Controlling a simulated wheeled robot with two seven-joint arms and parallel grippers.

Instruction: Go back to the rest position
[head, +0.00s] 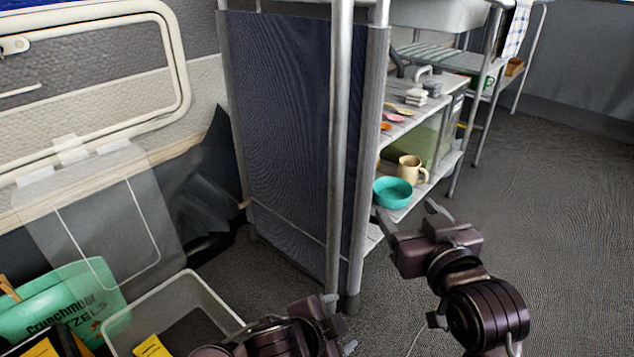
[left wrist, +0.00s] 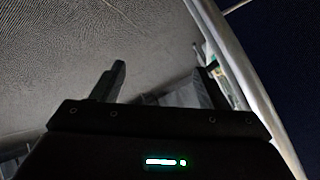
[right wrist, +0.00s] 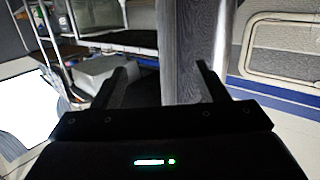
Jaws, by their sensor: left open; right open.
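My right gripper (head: 404,208) is open and empty, with its fingers pointing toward the low shelf. It shows just below the teal bowl (head: 392,192) in the head view, and no contact is visible. In the right wrist view the two fingers (right wrist: 165,70) stand apart with nothing between them. My left gripper (head: 341,321) is low at the bottom centre of the head view, near the foot of the shelf's metal post. In the left wrist view its fingers (left wrist: 160,62) are apart and appear empty.
A shelf unit with a dark blue fabric side (head: 285,140) stands ahead. It holds a beige mug (head: 411,168), utensils and the bowl. A clear bin (head: 160,290) and a green pretzels package (head: 62,305) are at lower left. The carpet (head: 560,190) at right is clear.

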